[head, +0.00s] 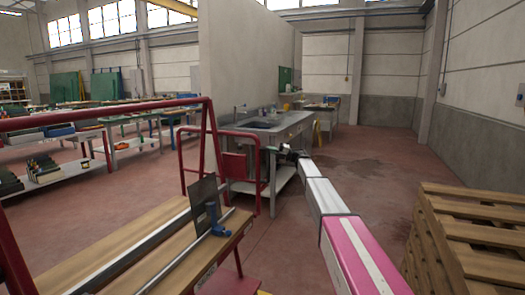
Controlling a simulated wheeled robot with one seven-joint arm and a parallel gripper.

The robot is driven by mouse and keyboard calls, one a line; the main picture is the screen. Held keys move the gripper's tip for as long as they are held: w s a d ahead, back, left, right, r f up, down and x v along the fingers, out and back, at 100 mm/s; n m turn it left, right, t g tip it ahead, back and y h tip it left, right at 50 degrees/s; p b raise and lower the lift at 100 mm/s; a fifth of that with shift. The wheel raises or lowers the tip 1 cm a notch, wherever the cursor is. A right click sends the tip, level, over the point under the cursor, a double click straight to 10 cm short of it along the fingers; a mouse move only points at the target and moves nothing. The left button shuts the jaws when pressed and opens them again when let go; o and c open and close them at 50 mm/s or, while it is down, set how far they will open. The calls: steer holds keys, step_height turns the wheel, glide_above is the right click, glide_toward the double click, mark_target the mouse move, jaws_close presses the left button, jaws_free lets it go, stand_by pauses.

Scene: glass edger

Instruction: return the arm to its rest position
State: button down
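My arm, with pink and white links, reaches out from the lower right toward the middle of the head view. My gripper (284,149) is at its far end, small and dark, in front of the grey sink counter in the picture. It is too small to tell whether its fingers are open or shut, or whether they hold anything. I cannot tell whether it touches the counter.
A red-framed trolley (183,152) with wooden boards fills the lower left. A dark plate (204,200) with a blue clamp (217,222) stands on it. Stacked pallets (470,232) stand at right. The grey counter (283,126) adjoins a partition wall. Floor behind my arm is clear.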

steer(key=shift+d, duration=0.6)
steer(key=shift+s+f, duration=0.1)
